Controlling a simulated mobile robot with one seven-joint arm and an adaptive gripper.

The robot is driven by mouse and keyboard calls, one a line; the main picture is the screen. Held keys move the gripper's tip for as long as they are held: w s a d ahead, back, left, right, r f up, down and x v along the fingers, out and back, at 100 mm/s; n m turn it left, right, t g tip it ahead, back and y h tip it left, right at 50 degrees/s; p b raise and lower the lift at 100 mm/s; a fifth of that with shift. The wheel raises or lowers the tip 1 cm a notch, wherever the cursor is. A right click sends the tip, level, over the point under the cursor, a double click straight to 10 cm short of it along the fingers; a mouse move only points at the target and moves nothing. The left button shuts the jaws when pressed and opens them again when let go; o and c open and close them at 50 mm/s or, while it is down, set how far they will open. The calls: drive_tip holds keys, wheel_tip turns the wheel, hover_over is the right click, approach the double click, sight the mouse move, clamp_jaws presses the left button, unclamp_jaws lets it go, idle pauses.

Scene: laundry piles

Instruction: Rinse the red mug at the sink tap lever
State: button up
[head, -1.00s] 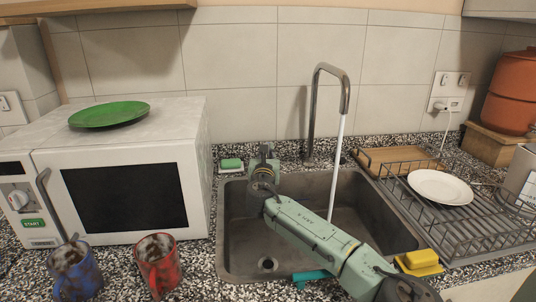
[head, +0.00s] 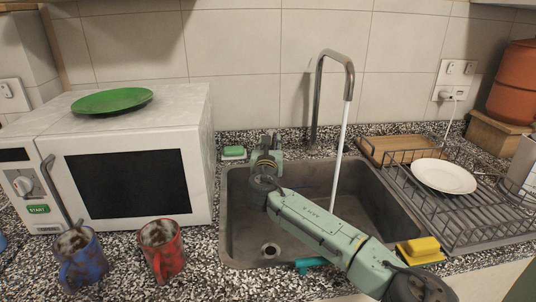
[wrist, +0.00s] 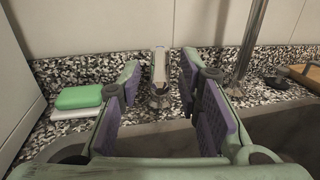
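The red mug (head: 161,248) stands upright on the counter in front of the microwave, left of the sink (head: 228,225); its inside looks stained. The tap spout (head: 316,100) rises behind the sink, and a stream of water (head: 340,155) falls from it into the basin. The upright tap lever (wrist: 160,67) stands on the counter behind the sink in the wrist view. My gripper (head: 267,152) is open and empty at the sink's back left, with its purple-padded fingers on either side of the lever in the wrist view (wrist: 160,88). I cannot tell whether either touches it.
A blue mug (head: 82,262) stands left of the red one. A green plate (head: 112,100) lies on the microwave (head: 195,185). A green soap or sponge (head: 233,151) lies beside the lever. A yellow sponge (head: 420,247) and a dish rack (head: 455,215) with a white plate (head: 443,176) are right.

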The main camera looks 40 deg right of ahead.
drive_tip(key=v, duration=0.9)
drive_tip(key=shift+s+a, duration=0.2)
drive_tip(key=shift+s, duration=0.05)
